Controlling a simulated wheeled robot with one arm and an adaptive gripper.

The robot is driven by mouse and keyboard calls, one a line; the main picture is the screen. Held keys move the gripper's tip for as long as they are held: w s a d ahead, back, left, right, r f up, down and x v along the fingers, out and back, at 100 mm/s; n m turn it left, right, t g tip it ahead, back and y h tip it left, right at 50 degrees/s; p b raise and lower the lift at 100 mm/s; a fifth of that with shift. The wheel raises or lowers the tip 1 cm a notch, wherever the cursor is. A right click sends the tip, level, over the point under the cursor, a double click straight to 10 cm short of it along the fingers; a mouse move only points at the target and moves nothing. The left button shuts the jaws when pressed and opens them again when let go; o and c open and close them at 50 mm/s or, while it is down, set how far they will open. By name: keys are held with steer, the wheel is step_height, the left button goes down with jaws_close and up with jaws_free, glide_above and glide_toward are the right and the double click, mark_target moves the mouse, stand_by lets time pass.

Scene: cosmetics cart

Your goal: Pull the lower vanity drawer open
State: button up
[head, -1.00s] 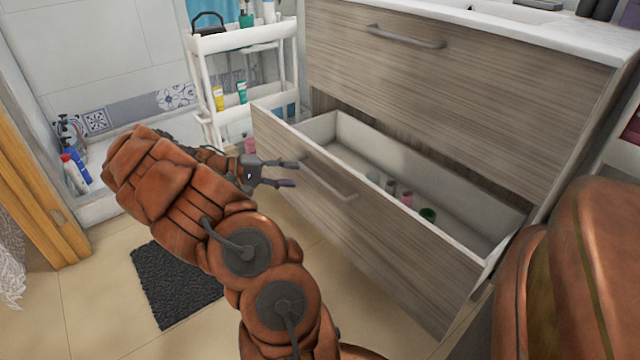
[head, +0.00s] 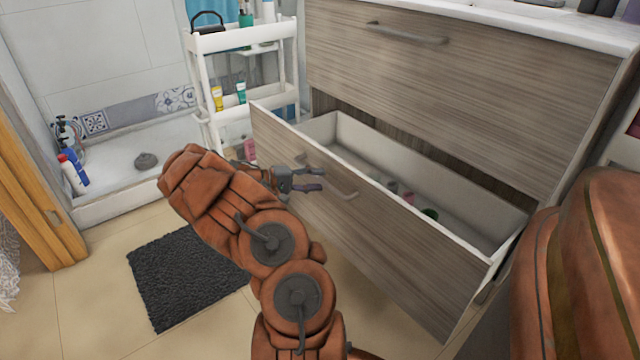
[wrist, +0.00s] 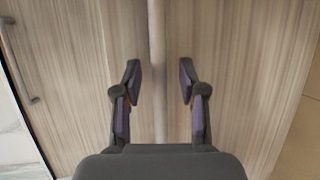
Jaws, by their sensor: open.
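The lower vanity drawer (head: 420,255) stands pulled out, its pale interior showing, with a few small cups inside. My gripper (head: 318,180) is at the left part of this handle, fingers spread. In the wrist view my open fingers (wrist: 160,82) stand on either side of a pale upright strip that appears to be the handle. Contact with it cannot be told.
The closed upper drawer (head: 450,90) with its own handle (head: 405,36) is above. A white shelf cart (head: 240,42) stands behind on the left. A dark mat (head: 185,275) lies on the open floor at left.

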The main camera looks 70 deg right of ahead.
steer(key=shift+x, duration=0.75)
steer(key=shift+c, duration=0.2)
jaws_close()
